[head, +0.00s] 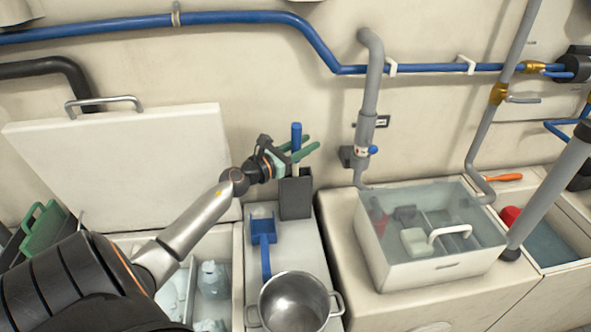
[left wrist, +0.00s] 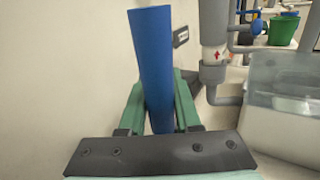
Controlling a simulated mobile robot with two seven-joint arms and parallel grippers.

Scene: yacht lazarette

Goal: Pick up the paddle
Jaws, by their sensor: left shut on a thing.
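The paddle shows as an upright blue handle (head: 296,137) with a paler length below it, standing in a dark grey holder (head: 296,198) on the light counter. Its lower end is hidden inside the holder. My left gripper (head: 296,154) reaches in from the left with green fingers, shut around the handle above the holder. In the left wrist view the blue handle (left wrist: 152,65) stands nearly upright between the green fingers (left wrist: 160,108). My right gripper is not in view.
A blue scoop (head: 263,232) lies in front of the holder, with a steel pot (head: 294,303) nearer. A clear-lidded bin (head: 430,270) stands right. A grey pipe (head: 368,100) rises right of the gripper. A raised white lid (head: 130,160) leans behind my left arm.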

